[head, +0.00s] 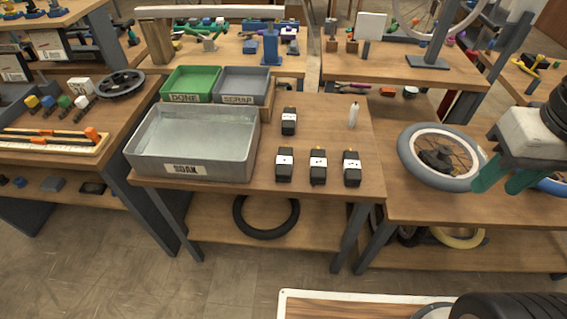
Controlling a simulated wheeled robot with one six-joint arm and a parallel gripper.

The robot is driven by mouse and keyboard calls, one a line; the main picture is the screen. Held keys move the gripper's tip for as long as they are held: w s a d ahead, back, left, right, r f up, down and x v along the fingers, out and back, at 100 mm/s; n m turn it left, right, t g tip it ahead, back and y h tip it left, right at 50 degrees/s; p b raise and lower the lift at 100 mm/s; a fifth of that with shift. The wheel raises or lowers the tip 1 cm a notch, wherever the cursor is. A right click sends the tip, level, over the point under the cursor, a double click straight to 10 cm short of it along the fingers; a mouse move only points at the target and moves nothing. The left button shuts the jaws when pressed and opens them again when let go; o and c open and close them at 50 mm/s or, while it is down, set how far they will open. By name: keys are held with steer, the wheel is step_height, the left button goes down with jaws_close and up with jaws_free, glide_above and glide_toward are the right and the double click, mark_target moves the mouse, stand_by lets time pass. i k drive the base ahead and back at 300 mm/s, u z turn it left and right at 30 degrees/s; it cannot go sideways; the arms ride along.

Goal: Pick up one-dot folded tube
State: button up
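Several black folded tubes with white labels stand on the middle wooden table. Three are in a front row: a left one (284,172), a middle one (318,174) and a right one (352,175). Another folded tube (289,127) stands behind the left one. The label marks are too small for me to tell which has one dot. My gripper (499,188) is at the right edge, with its green fingers apart and nothing seen between them. It is well to the right of the tubes, in front of the right-hand table.
A grey metal bin (190,168) labelled SOAK fills the table's left side. Green DONE (184,98) and grey SCRAP (239,99) trays stand behind it. A white bottle (353,115) stands at back right. A spoked wheel (405,160) lies on the right table, near my gripper.

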mark_target(285, 158)
steer(key=k, duration=1.25)
steer(key=z, duration=0.05)
steer(key=i, duration=1.15)
steer(key=u, duration=1.15)
steer(key=i, duration=0.55)
steer(key=u, duration=0.55)
